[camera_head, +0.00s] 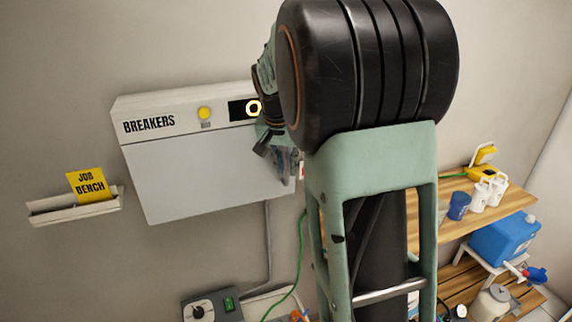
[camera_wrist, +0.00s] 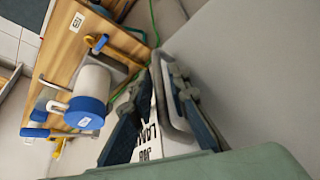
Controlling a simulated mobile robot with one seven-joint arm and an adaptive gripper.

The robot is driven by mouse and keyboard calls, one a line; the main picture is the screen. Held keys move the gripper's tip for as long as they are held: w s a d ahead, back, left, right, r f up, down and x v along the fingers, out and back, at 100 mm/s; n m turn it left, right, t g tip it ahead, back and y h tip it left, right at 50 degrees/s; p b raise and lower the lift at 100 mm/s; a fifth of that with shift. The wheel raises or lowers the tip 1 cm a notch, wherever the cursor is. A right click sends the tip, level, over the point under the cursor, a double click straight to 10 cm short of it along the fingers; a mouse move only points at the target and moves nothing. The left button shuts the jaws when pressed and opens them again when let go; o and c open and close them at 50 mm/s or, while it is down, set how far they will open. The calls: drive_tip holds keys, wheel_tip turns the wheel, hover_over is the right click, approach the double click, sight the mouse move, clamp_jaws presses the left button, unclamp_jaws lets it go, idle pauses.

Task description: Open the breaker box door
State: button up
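The breaker box (camera_head: 205,125) is a pale grey unit on the wall, labelled BREAKERS. Its broad lower door (camera_head: 205,175) looks closed. My gripper (camera_head: 284,165) is at the door's right edge, partly hidden by my arm. In the wrist view, the two dark fingers of my gripper (camera_wrist: 157,72) slant towards each other with a narrow gap between their tips. A plain grey surface, probably the box, fills the right side there, beside the right finger.
A yellow button (camera_head: 204,113) sits on the box's top strip. A small wall tray (camera_head: 75,208) is at left. A control unit (camera_head: 212,304) and green cable are below. Wooden shelves (camera_head: 512,203) with bottles and a blue jug (camera_head: 500,238) stand at right.

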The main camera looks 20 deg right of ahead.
drive_tip(key=shift+c, duration=0.5)
clamp_jaws()
drive_tip(key=shift+s, duration=0.15)
